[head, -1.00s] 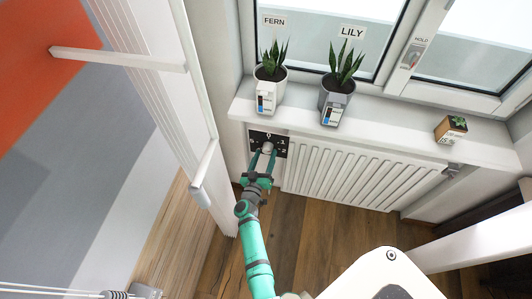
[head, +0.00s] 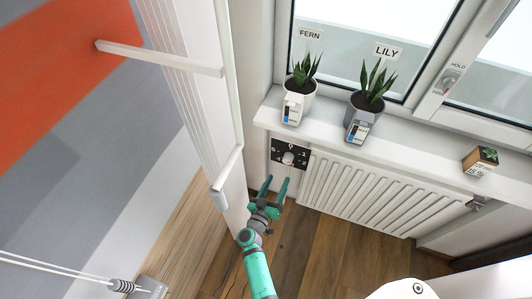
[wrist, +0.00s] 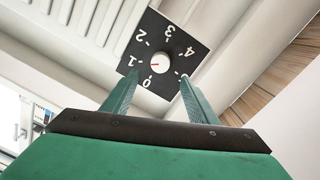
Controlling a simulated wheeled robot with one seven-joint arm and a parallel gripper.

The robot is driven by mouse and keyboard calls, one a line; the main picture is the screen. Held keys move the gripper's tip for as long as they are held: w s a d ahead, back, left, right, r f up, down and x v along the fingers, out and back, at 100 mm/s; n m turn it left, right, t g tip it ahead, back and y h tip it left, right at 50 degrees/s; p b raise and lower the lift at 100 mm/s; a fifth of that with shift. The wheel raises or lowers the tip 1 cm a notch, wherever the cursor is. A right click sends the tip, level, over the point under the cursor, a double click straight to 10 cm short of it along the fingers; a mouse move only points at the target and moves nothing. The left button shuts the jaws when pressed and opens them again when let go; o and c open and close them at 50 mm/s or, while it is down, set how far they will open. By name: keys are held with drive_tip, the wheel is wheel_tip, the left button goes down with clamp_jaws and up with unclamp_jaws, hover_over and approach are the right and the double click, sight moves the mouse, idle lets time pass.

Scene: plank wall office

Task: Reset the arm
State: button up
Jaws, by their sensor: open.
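My gripper (head: 276,186) is open and empty, with its teal fingers pointing up toward a white dial knob (head: 288,158) on a black numbered plate (head: 277,153) beside the radiator. In the wrist view, the knob (wrist: 159,64) sits beyond and between the fingertips (wrist: 157,88), apart from them. Its red mark points close to the 1 on the plate (wrist: 178,38). No finger touches the knob.
A white ribbed radiator (head: 370,197) stands right of the dial under a sill (head: 420,160). Two potted plants, FERN (head: 300,88) and LILY (head: 368,100), and a small succulent (head: 481,158) stand on the sill. A white panel with a handle (head: 226,178) is close on the left.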

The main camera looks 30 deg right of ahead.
drive_tip(key=s+a+r+n+t+y, duration=0.1)
drive_tip(key=s+a+r+n+y, duration=0.1)
drive_tip(key=s+a+r+y, duration=0.2)
drive_tip(key=s+a+r+n+t+y, duration=0.2)
drive_tip(key=s+a+r+y, duration=0.3)
drive_tip(key=s+a+r, duration=0.5)
drive_tip(key=s+a+r+n+t+y, duration=0.1)
drive_tip(key=s+a+r+y, duration=0.4)
drive_tip(key=s+a, duration=0.9)
wheel_tip(320, 180, up, 3)
drive_tip(key=s, duration=0.3)
drive_tip(key=shift+a+f+n+t, duration=0.2)
drive_tip(key=shift+a+n+t, duration=0.1)
drive_tip(key=shift+a+n, duration=0.1)
